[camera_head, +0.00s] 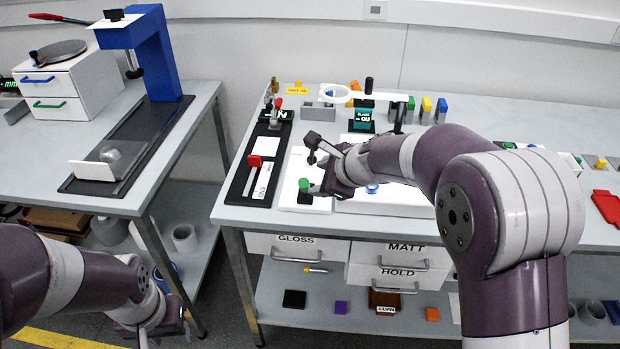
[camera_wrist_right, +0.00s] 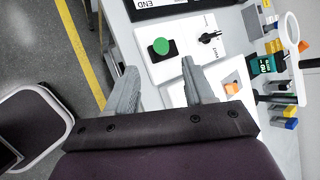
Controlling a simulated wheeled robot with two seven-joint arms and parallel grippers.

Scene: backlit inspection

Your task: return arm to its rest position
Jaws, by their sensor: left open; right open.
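My right arm reaches in from the right over the bench (camera_head: 230,214). Its gripper (camera_head: 322,187) is over the front left of the bench, beside a white panel with a green button (camera_head: 304,185). In the right wrist view the gripper (camera_wrist_right: 160,82) has its two fingers apart with nothing between them. The green button (camera_wrist_right: 161,46) shows just beyond them. My left gripper (camera_head: 160,330) hangs low at the bottom left, in front of the benches. It is open, and its fingertips are partly cut off by the frame's edge.
A black panel with a red-handled slider (camera_head: 254,161) lies left of the white panel. A ring magnifier (camera_head: 335,93) and several colored blocks stand behind. The left table holds a blue stand (camera_head: 160,60) and a white drawer box (camera_head: 70,85). A floor gap separates the benches.

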